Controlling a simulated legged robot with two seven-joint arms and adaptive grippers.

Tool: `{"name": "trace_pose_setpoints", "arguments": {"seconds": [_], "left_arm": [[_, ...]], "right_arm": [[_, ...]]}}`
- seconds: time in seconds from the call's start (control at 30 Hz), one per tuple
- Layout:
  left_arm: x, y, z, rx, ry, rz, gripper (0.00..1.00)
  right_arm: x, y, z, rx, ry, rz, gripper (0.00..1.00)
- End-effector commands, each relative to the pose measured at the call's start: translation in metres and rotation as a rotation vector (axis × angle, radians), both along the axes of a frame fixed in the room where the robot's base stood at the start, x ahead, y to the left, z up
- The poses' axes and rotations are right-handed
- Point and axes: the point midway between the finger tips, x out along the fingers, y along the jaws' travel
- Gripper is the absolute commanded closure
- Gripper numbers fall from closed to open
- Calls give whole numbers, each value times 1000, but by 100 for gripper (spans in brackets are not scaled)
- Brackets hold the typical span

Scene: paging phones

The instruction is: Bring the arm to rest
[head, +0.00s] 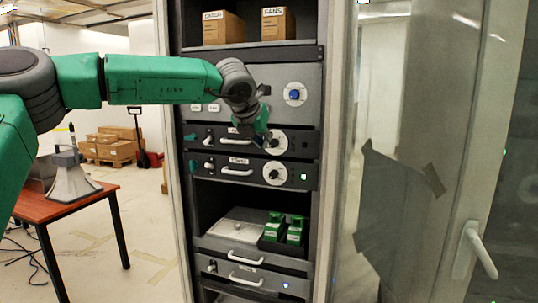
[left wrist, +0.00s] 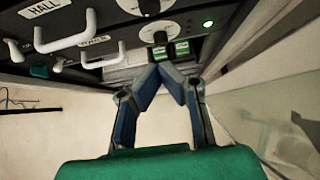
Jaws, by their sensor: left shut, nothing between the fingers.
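My green left arm reaches in from the left of the head view, roughly level across the upper part of the rack. Its left gripper (head: 262,135) points down in front of the rack, by the dial of the upper black unit (head: 226,142). In the left wrist view the blue-grey fingers of the left gripper (left wrist: 172,70) meet at the tips in a peak, shut and empty. My right gripper is in neither view.
The rack (head: 320,225) holds black units with white handles, dials and a blue knob (head: 294,94). Green-and-black items (head: 283,229) sit on a lower shelf. A glass door (head: 430,150) is on the right. A red-brown table (head: 75,200) with a loudspeaker horn (head: 72,180) stands at left.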

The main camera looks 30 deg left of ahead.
Motion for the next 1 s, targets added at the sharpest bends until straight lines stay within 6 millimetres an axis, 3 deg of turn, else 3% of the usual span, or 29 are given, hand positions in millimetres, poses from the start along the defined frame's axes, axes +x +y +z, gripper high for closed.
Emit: {"name": "trace_pose_setpoints", "arguments": {"seconds": [0.33,0.47,0.57,0.7,0.77,0.87,1.0], "left_arm": [[-5,-9,5,14,6,-7,100],[-3,-19,-30,130,45,-73,100],[-2,-34,-91,328,110,-202,100],[-13,-61,-196,666,225,-486,100],[-23,-73,-240,800,272,-625,100],[-48,-92,-310,1000,343,-874,100],[-98,-117,-402,1232,419,-1254,100]], "right_arm": [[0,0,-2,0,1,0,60],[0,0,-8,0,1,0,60],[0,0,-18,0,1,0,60],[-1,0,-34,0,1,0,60],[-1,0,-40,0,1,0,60],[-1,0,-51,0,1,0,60],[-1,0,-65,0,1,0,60]]}}
